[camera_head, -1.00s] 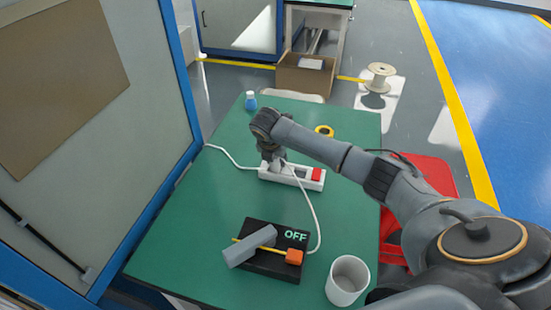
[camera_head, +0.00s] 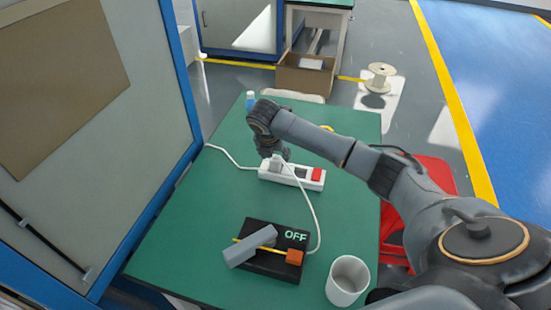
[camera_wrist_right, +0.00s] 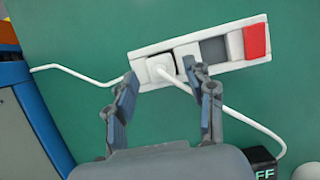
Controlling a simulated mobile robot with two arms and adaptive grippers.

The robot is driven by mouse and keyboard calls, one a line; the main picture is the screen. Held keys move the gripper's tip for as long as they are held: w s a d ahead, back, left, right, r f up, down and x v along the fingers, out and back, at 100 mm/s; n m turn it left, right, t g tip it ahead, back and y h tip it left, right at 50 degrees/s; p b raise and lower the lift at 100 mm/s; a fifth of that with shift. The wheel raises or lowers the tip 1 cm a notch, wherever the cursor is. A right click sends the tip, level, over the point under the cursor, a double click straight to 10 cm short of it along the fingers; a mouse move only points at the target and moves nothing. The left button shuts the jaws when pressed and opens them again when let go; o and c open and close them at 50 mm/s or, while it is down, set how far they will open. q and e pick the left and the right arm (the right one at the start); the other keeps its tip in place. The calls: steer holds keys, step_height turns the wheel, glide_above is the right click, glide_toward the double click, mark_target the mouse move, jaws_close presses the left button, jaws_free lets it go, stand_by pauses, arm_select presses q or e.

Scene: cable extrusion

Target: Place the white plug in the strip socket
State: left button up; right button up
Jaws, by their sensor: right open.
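The white strip socket (camera_head: 312,183) lies on the green table (camera_head: 205,225), with a red switch at its right end. The white plug (camera_head: 276,164) sits upright at the strip's left end, its white cord running down to the right. The right wrist view shows the plug (camera_wrist_right: 160,67) in the leftmost socket of the strip (camera_wrist_right: 187,51). My right gripper (camera_head: 274,153) is above the strip's left end. In the wrist view my right gripper (camera_wrist_right: 166,76) is open, its fingers on either side of the plug with gaps. My left gripper is not in view.
A black box (camera_head: 262,258) marked OFF, with a grey and orange lever, stands nearer the front. A white cup (camera_head: 347,281) stands at front right. A blue-capped bottle (camera_head: 250,98) and a yellow ring (camera_head: 327,128) are partly hidden behind my right arm.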

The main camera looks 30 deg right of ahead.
steer(key=v, duration=0.8)
steer(key=shift+r, duration=0.3)
steer(key=shift+s, duration=0.1)
